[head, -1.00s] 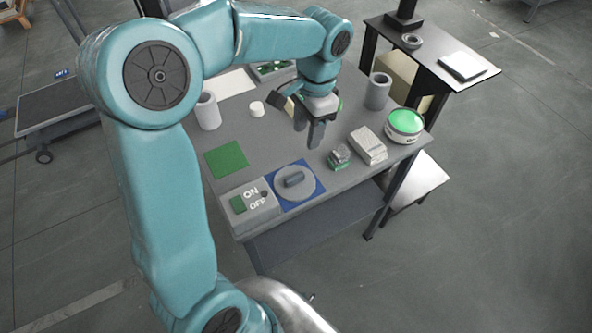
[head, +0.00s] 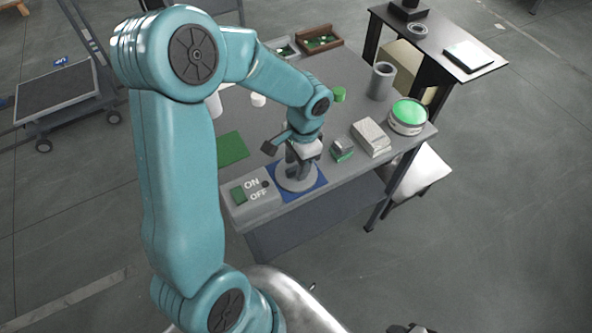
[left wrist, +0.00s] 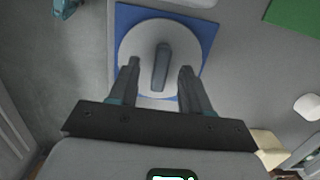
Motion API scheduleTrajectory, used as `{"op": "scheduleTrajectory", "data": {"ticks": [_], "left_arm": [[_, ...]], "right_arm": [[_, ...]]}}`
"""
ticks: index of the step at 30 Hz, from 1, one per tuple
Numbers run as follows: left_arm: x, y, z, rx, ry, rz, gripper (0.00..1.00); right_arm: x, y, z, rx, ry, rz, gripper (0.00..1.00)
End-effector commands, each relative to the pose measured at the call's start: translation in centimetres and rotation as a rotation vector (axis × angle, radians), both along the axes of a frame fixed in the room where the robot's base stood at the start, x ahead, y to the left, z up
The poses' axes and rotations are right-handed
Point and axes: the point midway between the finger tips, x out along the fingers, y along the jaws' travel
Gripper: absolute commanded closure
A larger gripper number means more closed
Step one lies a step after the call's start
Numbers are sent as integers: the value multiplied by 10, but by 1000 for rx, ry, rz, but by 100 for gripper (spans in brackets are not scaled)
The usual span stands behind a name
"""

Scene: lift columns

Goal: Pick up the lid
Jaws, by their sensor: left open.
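The lid (left wrist: 142,46) is a round grey disc with a dark upright bar handle (left wrist: 161,66). It lies on a blue square mat (left wrist: 128,14) near the table's front edge. In the head view the lid (head: 283,184) is partly hidden under my left gripper (head: 297,176). In the left wrist view my left gripper (left wrist: 158,82) is open, with one finger on each side of the handle. A gap shows between the handle and each finger. Whether the fingertips touch the lid I cannot tell. My right gripper is not clearly in view.
A grey ON/OFF switch box (head: 252,203) stands just left of the mat. A green square (head: 231,149) lies behind it. To the right are a small green-and-grey block (head: 342,150), a pale box (head: 371,138), a green-topped round button (head: 408,114) and a grey cylinder (head: 381,81).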

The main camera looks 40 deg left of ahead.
Motion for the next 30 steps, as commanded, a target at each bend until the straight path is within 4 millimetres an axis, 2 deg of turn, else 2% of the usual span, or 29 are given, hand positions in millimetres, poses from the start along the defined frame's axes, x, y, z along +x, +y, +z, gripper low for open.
{"op": "scheduleTrajectory", "data": {"ticks": [3, 9, 10, 14, 15, 25, 30], "left_arm": [[-1, 1, -10, -1, 1, 0, 52], [0, 1, -11, 0, -1, 0, 52], [0, 1, -11, 0, -1, 0, 55], [0, 1, -11, 0, -1, 0, 98], [0, 1, -10, 0, -1, 0, 100], [0, 1, -9, 0, -1, 0, 100], [1, 1, 6, 0, -3, 0, 100]], "right_arm": [[0, 0, -1, 0, 0, 0, 57], [0, 0, -1, 0, 0, 0, 57], [0, 0, -1, 0, 0, 0, 57], [0, 0, -1, 0, 0, 0, 57], [0, 0, -1, 0, 0, 0, 57], [0, 0, 0, 0, 0, 0, 57], [0, 0, 1, 0, 0, 0, 57]]}}
